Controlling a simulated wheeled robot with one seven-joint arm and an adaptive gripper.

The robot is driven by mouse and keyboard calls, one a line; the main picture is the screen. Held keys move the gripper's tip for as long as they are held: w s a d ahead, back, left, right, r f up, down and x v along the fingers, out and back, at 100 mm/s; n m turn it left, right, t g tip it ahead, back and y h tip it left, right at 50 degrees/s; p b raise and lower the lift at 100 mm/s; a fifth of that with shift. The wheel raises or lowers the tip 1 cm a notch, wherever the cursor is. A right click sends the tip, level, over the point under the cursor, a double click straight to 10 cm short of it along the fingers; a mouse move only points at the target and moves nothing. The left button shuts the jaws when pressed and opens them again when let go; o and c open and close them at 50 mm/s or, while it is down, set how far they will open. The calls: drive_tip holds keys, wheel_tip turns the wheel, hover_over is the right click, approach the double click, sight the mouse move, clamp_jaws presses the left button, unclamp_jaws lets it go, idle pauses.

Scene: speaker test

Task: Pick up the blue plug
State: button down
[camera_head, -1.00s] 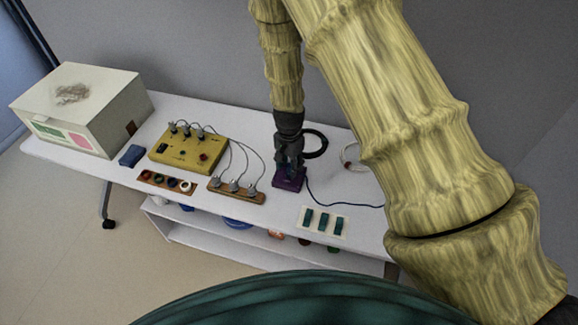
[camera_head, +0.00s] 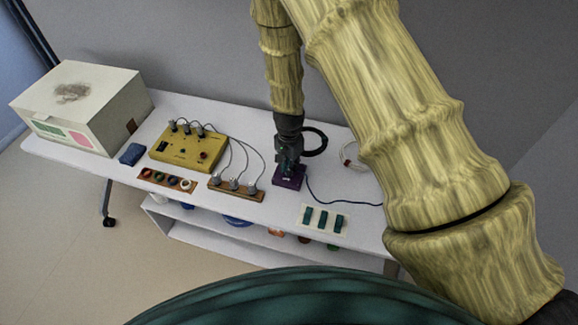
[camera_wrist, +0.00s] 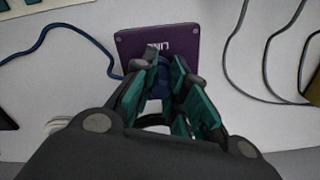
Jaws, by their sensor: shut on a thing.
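The purple box (camera_head: 289,182) stands on the white table, with a blue cable (camera_head: 330,197) running from its side. In the wrist view the purple box (camera_wrist: 190,44) is just beyond my fingertips, and the blue cable (camera_wrist: 72,37) curves off to the left. The blue plug (camera_wrist: 163,76) shows as a dark blue piece between the green finger pads, partly hidden. My gripper (camera_head: 288,166) points down over the purple box; in the wrist view (camera_wrist: 166,74) it is shut on the blue plug. I cannot tell how deep the plug sits in the box.
A yellow device (camera_head: 188,149) with grey plugs and wires stands to the left, beside a brown socket strip (camera_head: 236,190). A white panel with green switches (camera_head: 324,219) lies to the right. A black ring (camera_head: 316,143) is behind my gripper. A large white box (camera_head: 85,110) stands far left.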

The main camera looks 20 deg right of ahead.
drive_tip(key=shift+r, duration=0.15)
drive_tip(key=shift+r+b, duration=0.5)
drive_tip(key=shift+r, duration=0.1)
drive_tip(key=shift+r+b, duration=0.5)
drive_tip(key=shift+r, duration=0.45)
drive_tip(key=s+a+r+b, duration=0.1)
drive_tip(key=s+a+b, duration=0.3)
drive_tip(key=s+a, duration=0.5)
drive_tip(key=s, duration=0.4)
drive_tip(key=shift+a+r, duration=0.15)
drive_tip(key=shift+r, duration=0.15)
drive_tip(key=shift+r, duration=0.1)
wheel_tip(320, 180, up, 4)
drive_tip(key=p, duration=0.4)
